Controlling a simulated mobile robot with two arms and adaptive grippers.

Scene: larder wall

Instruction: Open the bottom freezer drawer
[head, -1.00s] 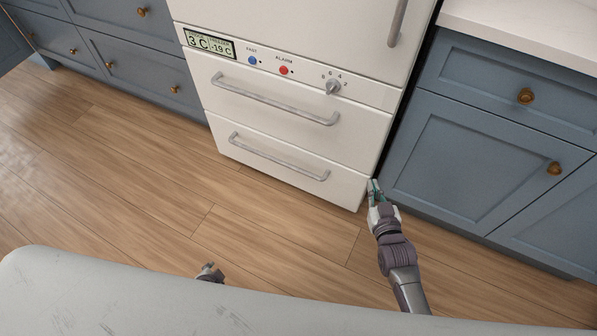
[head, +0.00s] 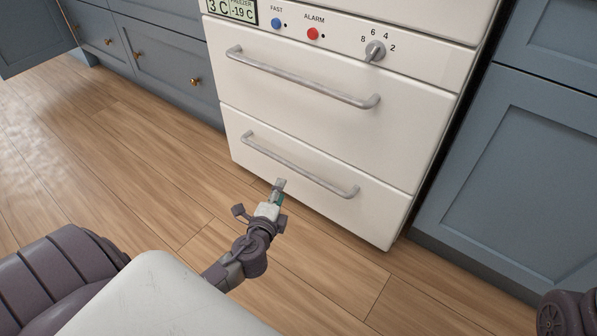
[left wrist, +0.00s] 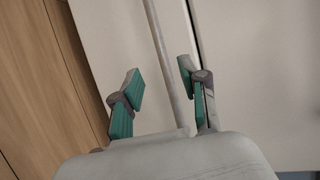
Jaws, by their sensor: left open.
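The bottom freezer drawer (head: 315,205) is the lowest white front of the fridge-freezer and looks closed. Its long grey bar handle (head: 298,165) runs across the upper part of the front. My left gripper (head: 280,185) is open, just in front of and below the left half of this handle. In the left wrist view the open gripper (left wrist: 160,78) has its two green-padded fingers on either side of a grey handle bar (left wrist: 166,50), with no finger seen closed on it. Whether the bar lies fully between the pads in depth is unclear. My right gripper is out of view.
The upper drawer (head: 330,120) with its own handle is above, and the control knob (head: 375,50) above that. Blue cabinets (head: 515,170) flank the freezer on both sides. The wood floor (head: 130,170) in front of the drawer is clear apart from my arm.

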